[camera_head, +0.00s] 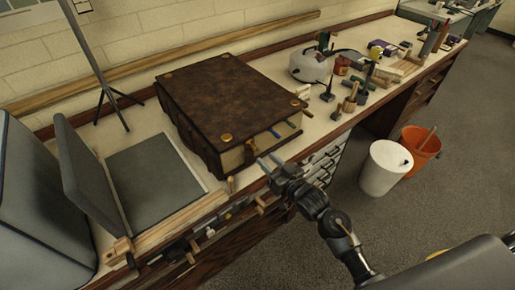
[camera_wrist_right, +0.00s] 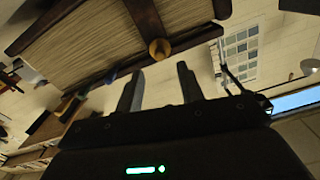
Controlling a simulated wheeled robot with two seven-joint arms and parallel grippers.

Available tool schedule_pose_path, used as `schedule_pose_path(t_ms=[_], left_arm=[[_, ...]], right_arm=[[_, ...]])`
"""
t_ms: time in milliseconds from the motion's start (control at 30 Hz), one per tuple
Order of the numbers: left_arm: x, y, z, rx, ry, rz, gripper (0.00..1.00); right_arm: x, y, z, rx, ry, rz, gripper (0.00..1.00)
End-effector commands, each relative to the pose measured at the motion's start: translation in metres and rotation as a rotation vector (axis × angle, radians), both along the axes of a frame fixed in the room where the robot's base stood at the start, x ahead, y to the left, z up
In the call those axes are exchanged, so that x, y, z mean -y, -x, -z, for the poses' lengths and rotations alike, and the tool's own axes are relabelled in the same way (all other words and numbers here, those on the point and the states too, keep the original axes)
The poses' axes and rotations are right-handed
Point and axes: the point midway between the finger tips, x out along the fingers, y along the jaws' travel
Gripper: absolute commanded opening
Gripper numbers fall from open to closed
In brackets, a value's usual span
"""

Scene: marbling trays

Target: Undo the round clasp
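A large brown leather-bound book (camera_head: 225,95) lies closed on the bench, with round brass pieces on its cover corners. Several fastenings cross its page edge, the nearest one brass-coloured (camera_head: 250,151). In the right wrist view a rounded brass piece (camera_wrist_right: 160,48) sits on a dark strap against the pale page edges (camera_wrist_right: 95,45); I take it for the round clasp. My right gripper (camera_head: 266,159) is just in front of the book's near corner. Its two fingers (camera_wrist_right: 162,78) are apart with nothing between them, and the brass piece lies just beyond the tips. My left gripper is not in view.
A grey folding press or board (camera_head: 155,185) stands left of the book. A white rounded pot (camera_head: 310,66) and several small tools stand right of it. A white bin (camera_head: 385,168) and an orange bucket (camera_head: 422,150) stand on the floor. The bench's front edge is close under my gripper.

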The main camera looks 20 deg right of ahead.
Motion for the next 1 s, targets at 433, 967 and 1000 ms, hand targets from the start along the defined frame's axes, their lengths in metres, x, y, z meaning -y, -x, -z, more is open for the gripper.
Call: schedule_pose_path(t_ms=[433, 967, 1000], left_arm=[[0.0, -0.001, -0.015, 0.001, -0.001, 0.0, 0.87], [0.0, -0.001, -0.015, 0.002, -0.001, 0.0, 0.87], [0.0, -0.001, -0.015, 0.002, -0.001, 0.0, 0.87]], right_arm=[[-0.023, -0.057, 0.0, 0.0, -0.001, 0.0, 0.38], [-0.024, -0.059, 0.0, -0.001, 0.001, 0.0, 0.12], [-0.024, -0.059, 0.0, 0.0, 0.001, 0.0, 0.06]])
